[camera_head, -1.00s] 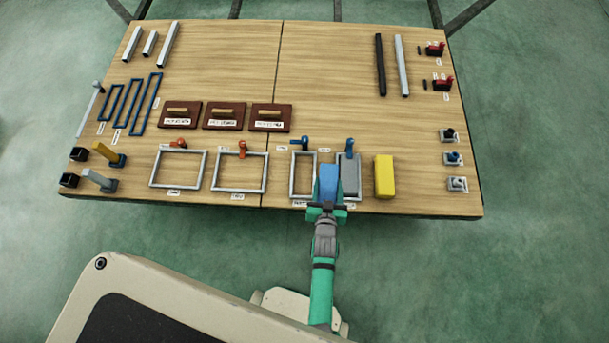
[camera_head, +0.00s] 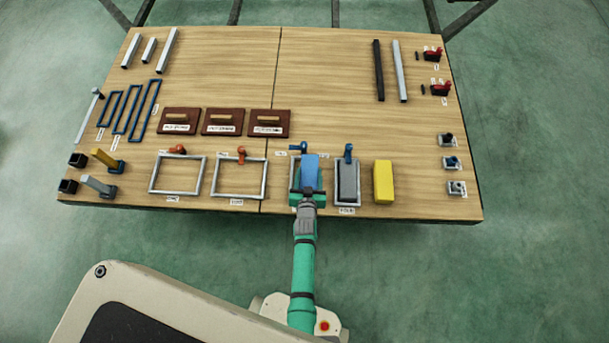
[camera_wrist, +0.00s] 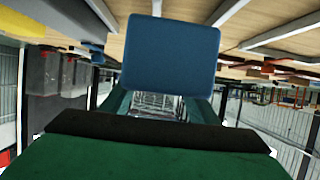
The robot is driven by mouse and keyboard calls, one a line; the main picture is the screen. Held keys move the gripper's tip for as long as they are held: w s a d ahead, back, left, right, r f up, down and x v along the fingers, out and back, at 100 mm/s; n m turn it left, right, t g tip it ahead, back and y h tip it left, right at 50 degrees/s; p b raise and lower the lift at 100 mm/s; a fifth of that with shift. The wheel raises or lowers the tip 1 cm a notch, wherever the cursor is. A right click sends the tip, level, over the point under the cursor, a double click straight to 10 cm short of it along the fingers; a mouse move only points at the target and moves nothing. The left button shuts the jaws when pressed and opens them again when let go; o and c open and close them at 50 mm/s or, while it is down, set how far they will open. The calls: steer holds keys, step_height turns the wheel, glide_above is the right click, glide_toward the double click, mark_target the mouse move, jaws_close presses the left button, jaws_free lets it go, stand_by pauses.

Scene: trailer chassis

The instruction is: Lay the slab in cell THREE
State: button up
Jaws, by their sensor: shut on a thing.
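My gripper (camera_head: 306,194) is shut on the near end of a blue slab (camera_head: 311,172). The slab also fills the upper middle of the wrist view (camera_wrist: 172,50). In the head view it lies over the third grey frame from the left (camera_head: 293,176), whose left side shows beside it. The slab and gripper hide much of that frame. I cannot tell how high the slab is above the table. The cell labels are too small to read.
A grey slab (camera_head: 347,181) fills the rightmost frame, and a yellow block (camera_head: 383,181) stands to its right. Two frames to the left, the first (camera_head: 151,176) and second (camera_head: 213,178), are empty. Clamps with orange (camera_head: 241,153) and blue (camera_head: 348,152) handles stand at the frames' far edges.

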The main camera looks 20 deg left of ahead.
mark_target(303, 172)
steer(key=shift+w+a+f, duration=0.2)
steer(key=shift+a+f, duration=0.3)
steer(key=shift+a, duration=0.05)
steer(key=shift+w+a+f, duration=0.2)
steer(key=shift+a+f, duration=0.25)
steer(key=shift+a, duration=0.05)
steer(key=shift+w+a+f, duration=0.2)
steer(key=shift+a+f, duration=0.05)
steer(key=shift+f, duration=0.15)
steer(key=shift+w+a+f, duration=0.15)
steer(key=shift+a+f, duration=0.05)
steer(key=shift+f, duration=0.2)
steer(key=shift+w+a+f, duration=0.1)
steer(key=shift+w+f, duration=0.2)
steer(key=shift+f, duration=0.15)
steer(key=shift+a+f, duration=0.1)
steer(key=shift+f, duration=1.25)
steer(key=shift+s+a+f, duration=0.1)
steer(key=shift+s, duration=0.05)
steer(key=o, duration=1.1)
steer(key=shift+c, duration=0.2)
